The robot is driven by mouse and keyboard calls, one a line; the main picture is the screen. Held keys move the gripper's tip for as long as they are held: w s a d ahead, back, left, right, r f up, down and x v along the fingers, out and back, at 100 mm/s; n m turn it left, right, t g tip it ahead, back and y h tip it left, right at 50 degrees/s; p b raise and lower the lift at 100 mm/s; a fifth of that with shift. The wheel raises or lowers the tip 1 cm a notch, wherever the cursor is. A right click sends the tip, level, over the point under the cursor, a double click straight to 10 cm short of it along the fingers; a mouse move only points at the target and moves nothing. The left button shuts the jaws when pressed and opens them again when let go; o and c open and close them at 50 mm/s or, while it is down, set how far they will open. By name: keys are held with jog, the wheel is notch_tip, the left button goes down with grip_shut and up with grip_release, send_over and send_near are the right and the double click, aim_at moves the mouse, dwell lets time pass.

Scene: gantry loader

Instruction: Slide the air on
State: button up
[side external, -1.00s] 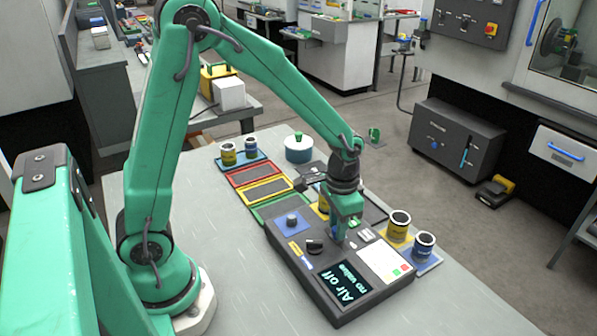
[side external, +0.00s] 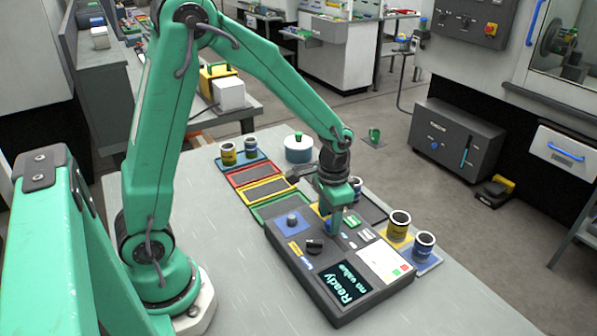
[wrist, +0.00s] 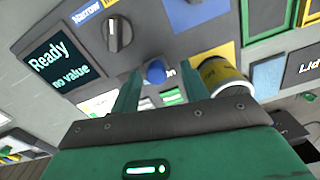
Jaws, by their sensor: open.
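The dark control panel (side external: 318,277) lies on the table; its display (side external: 349,284) reads "Ready" and "no value", as it does in the wrist view (wrist: 56,62). My gripper (side external: 333,231) points down over the panel's far part. In the wrist view my gripper (wrist: 161,75) is open, its two fingers either side of a round blue knob (wrist: 155,72); I cannot tell whether they touch it. Small green-marked controls (wrist: 172,97) sit beside it. Which control is the air slide cannot be read; my gripper hides part of this area.
A black dial (side external: 314,246) and a blue square with a knob (side external: 291,222) are on the panel. A yellow can (wrist: 222,74) stands close to my right finger in the wrist view. Cans (side external: 398,224) (side external: 424,244) stand at the right. The table's left front is clear.

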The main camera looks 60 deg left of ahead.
aim_at(328, 220)
notch_tip(328, 220, up, 8)
jog(key=shift+f, duration=0.25)
jog(key=shift+r, duration=0.15)
dwell(0.3)
jog(key=shift+r, duration=0.1)
jog(key=shift+s+r, duration=0.15)
jog(key=s+r+n+t, duration=0.1)
jog(key=s+r+t, duration=0.1)
jog(key=s+r, duration=0.3)
jog(key=s+a+r+n+t, duration=0.1)
jog(key=s+r+t, duration=0.2)
jog(key=s, duration=0.6)
jog(key=shift+s+r+t, duration=0.2)
jog(key=shift+r+t, duration=0.1)
jog(key=shift+r, duration=0.55)
